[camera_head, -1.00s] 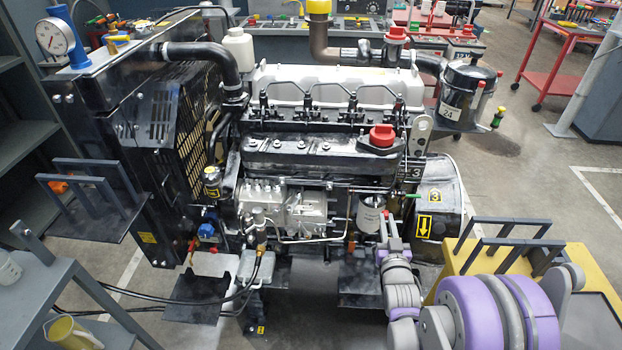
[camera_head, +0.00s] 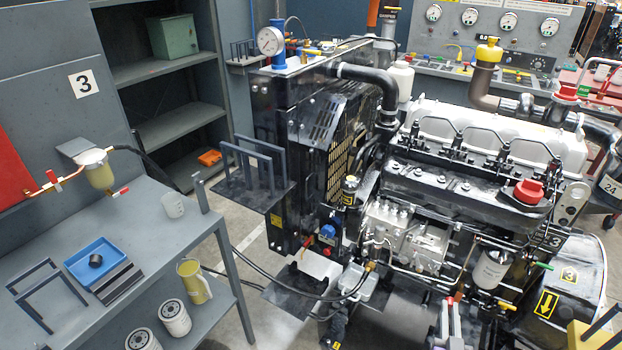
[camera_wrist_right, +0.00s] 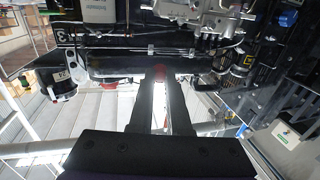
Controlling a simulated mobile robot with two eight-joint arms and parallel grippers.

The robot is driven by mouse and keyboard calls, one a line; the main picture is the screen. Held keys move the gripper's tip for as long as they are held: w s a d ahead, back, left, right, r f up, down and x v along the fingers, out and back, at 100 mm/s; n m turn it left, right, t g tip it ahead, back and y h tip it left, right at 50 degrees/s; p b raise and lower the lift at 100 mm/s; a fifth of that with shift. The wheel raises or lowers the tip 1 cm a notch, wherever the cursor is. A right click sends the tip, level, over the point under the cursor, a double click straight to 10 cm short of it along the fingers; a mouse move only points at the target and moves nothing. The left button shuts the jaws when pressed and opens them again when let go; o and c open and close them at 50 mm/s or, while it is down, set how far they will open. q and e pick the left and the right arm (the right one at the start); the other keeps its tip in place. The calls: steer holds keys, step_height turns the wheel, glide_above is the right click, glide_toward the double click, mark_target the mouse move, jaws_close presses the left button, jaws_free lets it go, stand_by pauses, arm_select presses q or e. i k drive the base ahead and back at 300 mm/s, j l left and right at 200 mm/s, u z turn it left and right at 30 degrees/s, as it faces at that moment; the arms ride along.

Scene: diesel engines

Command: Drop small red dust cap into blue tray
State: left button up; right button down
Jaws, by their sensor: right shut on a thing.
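The blue tray (camera_head: 109,250) lies on the upper shelf of the grey bench at the left in the head view. A small dark cylinder (camera_head: 95,261) stands in it. My right gripper (camera_head: 451,303) is low in front of the engine, far right of the tray. In the right wrist view its two dark fingers (camera_wrist_right: 160,88) are closed around a small red thing, likely the dust cap (camera_wrist_right: 160,71), which is mostly hidden. A bit of red also shows at the fingertips in the head view. My left gripper is not in view.
The engine (camera_head: 465,180) with its white oil filter (camera_head: 490,268) stands beside the right gripper. Dark hoses (camera_head: 280,268) run between engine and bench. On the bench are a grey rack (camera_head: 47,290) and a small beaker (camera_head: 173,205); a yellow jug (camera_head: 193,281) stands lower.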

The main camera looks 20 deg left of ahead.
mark_target(87, 274)
steer(key=k+j+u, duration=0.1)
steer(key=u, duration=0.85)
steer(key=k+j, duration=0.05)
